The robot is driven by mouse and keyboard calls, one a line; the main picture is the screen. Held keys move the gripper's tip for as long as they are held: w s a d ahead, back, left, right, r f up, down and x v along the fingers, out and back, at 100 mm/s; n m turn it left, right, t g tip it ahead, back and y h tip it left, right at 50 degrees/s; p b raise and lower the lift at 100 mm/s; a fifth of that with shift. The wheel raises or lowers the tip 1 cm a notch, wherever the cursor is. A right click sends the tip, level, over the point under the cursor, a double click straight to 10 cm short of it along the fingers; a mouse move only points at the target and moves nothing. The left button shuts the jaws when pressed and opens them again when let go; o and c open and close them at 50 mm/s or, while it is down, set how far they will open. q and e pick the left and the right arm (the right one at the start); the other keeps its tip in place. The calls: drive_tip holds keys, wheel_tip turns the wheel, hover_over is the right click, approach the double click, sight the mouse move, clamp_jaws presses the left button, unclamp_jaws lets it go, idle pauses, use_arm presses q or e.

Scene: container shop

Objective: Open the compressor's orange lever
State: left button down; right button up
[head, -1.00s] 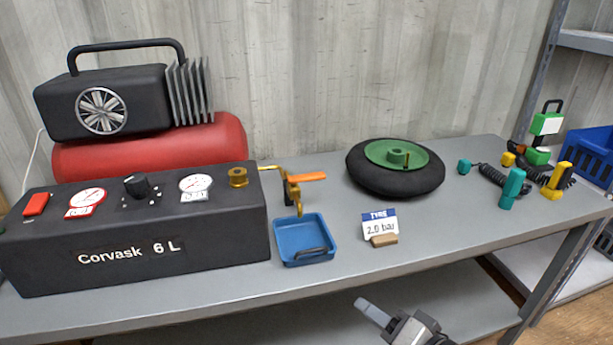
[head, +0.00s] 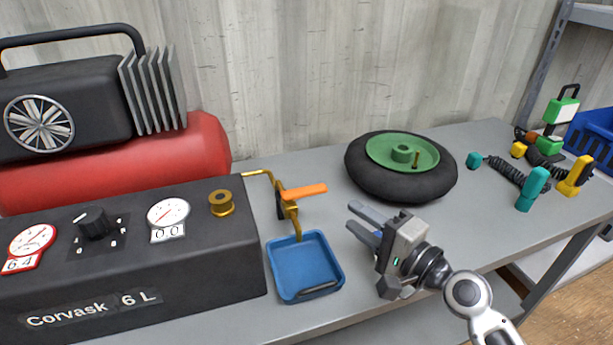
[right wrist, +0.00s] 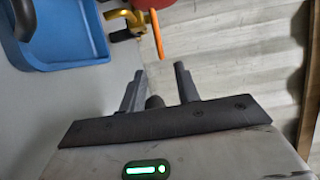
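The orange lever (head: 304,191) sits on a brass valve at the right side of the black compressor (head: 130,260). It points to the right in the head view. In the right wrist view the lever (right wrist: 157,36) stands beyond the fingertips, roughly in line with the gap between them. My right gripper (head: 364,220) is open and empty, to the right of the lever and a little nearer, and apart from it. The right wrist view also shows its two spread fingers (right wrist: 158,72). My left gripper is not in view.
A blue tray (head: 281,268) stands below the valve. A black tyre with a green hub (head: 369,180) lies behind my right gripper. Two gauges (head: 168,213) and a dial are on the compressor. Teal and yellow tools (head: 533,188) with coiled cords lie at the right.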

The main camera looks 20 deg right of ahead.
sight(310, 187)
drive_tip(key=p+x, duration=0.1)
drive_tip(key=x, duration=1.2)
drive_tip(key=shift+w+a+p, duration=0.15)
drive_tip(key=shift+w+p, duration=0.05)
drive_tip(key=shift+p, duration=0.2)
drive_tip(key=shift+c, duration=0.3)
clamp_jaws()
